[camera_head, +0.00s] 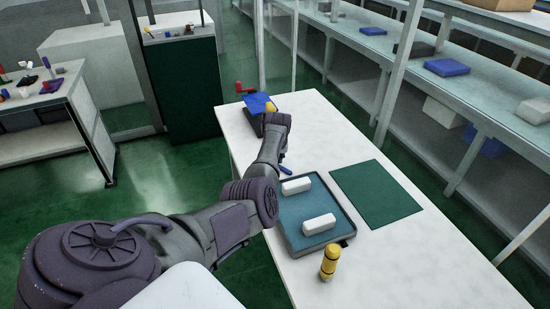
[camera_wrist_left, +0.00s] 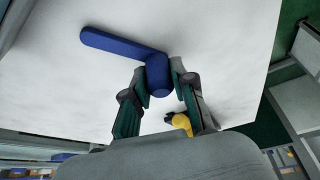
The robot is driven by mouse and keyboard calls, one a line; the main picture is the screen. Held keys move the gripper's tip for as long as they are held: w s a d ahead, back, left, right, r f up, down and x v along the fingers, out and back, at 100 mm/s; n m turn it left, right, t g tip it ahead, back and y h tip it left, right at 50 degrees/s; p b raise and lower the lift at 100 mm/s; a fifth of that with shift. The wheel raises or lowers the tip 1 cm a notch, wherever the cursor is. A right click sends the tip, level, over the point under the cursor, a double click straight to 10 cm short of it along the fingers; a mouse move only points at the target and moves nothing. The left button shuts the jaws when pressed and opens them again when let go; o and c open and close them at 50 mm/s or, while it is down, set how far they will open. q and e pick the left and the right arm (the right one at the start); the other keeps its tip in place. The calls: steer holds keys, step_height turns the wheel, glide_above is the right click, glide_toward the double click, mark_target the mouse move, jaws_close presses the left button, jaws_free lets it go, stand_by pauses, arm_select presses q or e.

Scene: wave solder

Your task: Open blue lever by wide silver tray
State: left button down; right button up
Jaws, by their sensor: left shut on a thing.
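A blue lever (camera_wrist_left: 125,45) lies over the white table top in the left wrist view, its long handle pointing to the upper left. My left gripper (camera_wrist_left: 160,82) has one finger on each side of the lever's thick round end and is shut on it. In the head view my left arm reaches over the table, and its fingers are hidden. A small blue piece (camera_head: 286,170) shows beside the forearm; I cannot tell whether it is the same lever. A grey-rimmed tray (camera_head: 338,240) with a blue-green floor holds two white blocks. My right gripper is not in view.
A green mat (camera_head: 376,193) lies right of the tray. A yellow cylinder with black bands (camera_head: 330,262) stands near the tray. A dark box with a blue top (camera_head: 258,103) is at the far table end. A yellow object (camera_wrist_left: 181,122) is close to my fingers. Shelves run along the right.

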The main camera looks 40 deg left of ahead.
arm_select(q)
steer(key=c, duration=0.9)
jaws_free()
steer(key=shift+w, duration=0.1)
steer(key=shift+c, duration=0.2)
steer(key=v, duration=1.2)
